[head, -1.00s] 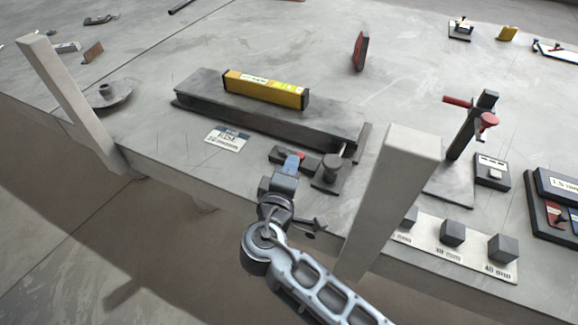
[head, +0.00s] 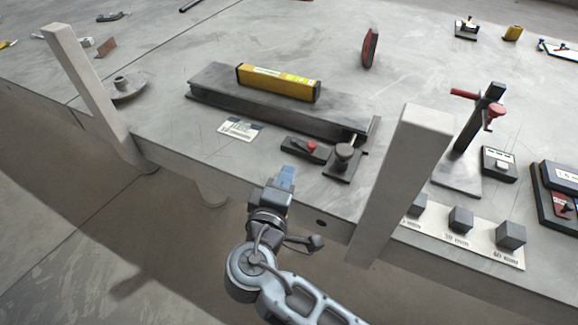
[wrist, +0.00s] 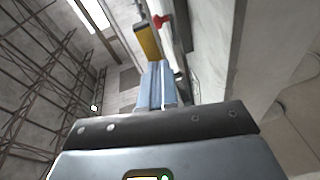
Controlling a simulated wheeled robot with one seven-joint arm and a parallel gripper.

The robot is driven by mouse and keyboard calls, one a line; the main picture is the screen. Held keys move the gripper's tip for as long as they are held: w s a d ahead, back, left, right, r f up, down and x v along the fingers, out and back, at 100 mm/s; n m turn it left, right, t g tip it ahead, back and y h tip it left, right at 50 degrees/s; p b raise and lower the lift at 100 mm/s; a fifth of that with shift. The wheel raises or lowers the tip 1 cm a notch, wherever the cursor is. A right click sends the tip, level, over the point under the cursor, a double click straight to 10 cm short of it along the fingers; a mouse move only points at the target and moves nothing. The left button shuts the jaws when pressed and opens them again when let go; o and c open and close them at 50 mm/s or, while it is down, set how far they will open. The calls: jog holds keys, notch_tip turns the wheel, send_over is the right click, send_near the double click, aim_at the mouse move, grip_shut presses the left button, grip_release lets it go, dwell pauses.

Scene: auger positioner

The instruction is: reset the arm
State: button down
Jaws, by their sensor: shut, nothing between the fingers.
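My gripper (head: 286,177) is shut and empty. In the head view it stands at the near edge of the grey table (head: 200,145), in front of the small dark switch box with a red knob (head: 307,148) and apart from it. My arm reaches up to it from the bottom of the picture. In the wrist view the shut blue-grey fingers (wrist: 157,85) point up the picture, with nothing between them.
A dark rail (head: 270,110) carries a yellow level (head: 278,83). A clamp post (head: 347,155) stands at its right end. Pale posts rise at left (head: 85,90) and right (head: 400,185) of the near edge. A red-handled stand (head: 478,125) and several grey blocks (head: 461,219) are at right.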

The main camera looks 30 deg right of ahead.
jog(key=shift+v, duration=2.1)
jog(key=shift+s+d, duration=0.15)
jog(key=shift+s, duration=0.05)
jog(key=s+d+f+y, duration=0.2)
jog(key=s+f+y, duration=0.25)
jog(key=s, duration=0.35)
jog(key=s+d+f+y, duration=0.2)
jog(key=s+f+y, duration=0.3)
jog(key=s, duration=0.4)
jog(key=s+d+r+m+t+y, duration=0.1)
jog(key=s+r+m+t, duration=0.2)
jog(key=s+r+m, duration=0.4)
jog(key=s+r, duration=0.8)
jog(key=r, duration=0.1)
jog(key=shift+m+y, duration=0.3)
jog(key=shift+y, duration=0.05)
